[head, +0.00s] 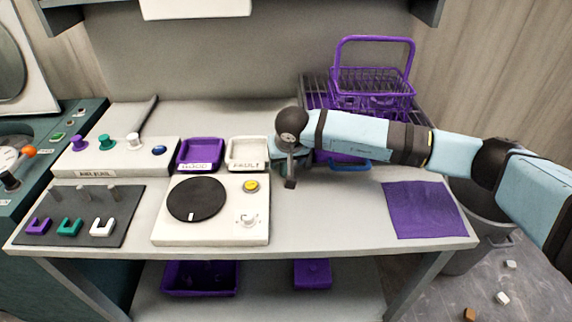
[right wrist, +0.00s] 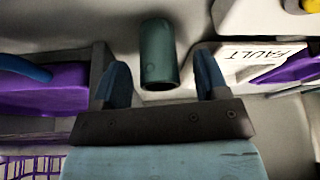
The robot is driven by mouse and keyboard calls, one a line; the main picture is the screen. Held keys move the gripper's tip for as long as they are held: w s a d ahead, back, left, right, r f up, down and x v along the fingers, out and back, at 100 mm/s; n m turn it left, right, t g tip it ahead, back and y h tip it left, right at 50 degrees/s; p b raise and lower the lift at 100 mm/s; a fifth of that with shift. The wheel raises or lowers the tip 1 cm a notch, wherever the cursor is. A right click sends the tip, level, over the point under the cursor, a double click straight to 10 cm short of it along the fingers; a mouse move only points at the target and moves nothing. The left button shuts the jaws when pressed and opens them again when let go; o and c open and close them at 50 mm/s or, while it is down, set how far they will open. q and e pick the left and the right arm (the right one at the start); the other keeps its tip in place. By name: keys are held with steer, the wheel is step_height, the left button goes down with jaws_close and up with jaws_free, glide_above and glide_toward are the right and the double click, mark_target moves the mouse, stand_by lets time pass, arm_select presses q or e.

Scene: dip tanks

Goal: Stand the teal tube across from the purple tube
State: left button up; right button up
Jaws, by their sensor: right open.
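The teal tube (right wrist: 158,55) shows in the right wrist view as a dark green-teal cylinder with a round end. It lies between and just beyond the fingertips of my right gripper (right wrist: 162,80), with a gap on each side. The gripper is open and holds nothing. In the head view my right gripper (head: 290,182) points down at the table, right of the white FAULT tray (head: 249,153); the tube is hidden there by the gripper and arm. I cannot make out a purple tube in either view. My left gripper is not in view.
A white box with a black disc (head: 196,200) and yellow button stands left of the gripper. A purple GOOD tray (head: 200,153) is beside the FAULT tray. A purple basket (head: 372,85) stands at the back right, a purple cloth (head: 422,210) at the right. Table between is clear.

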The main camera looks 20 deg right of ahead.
steer(key=shift+w+f, duration=0.1)
steer(key=shift+f, duration=0.1)
steer(key=c, duration=1.1)
steer(key=shift+r, duration=0.1)
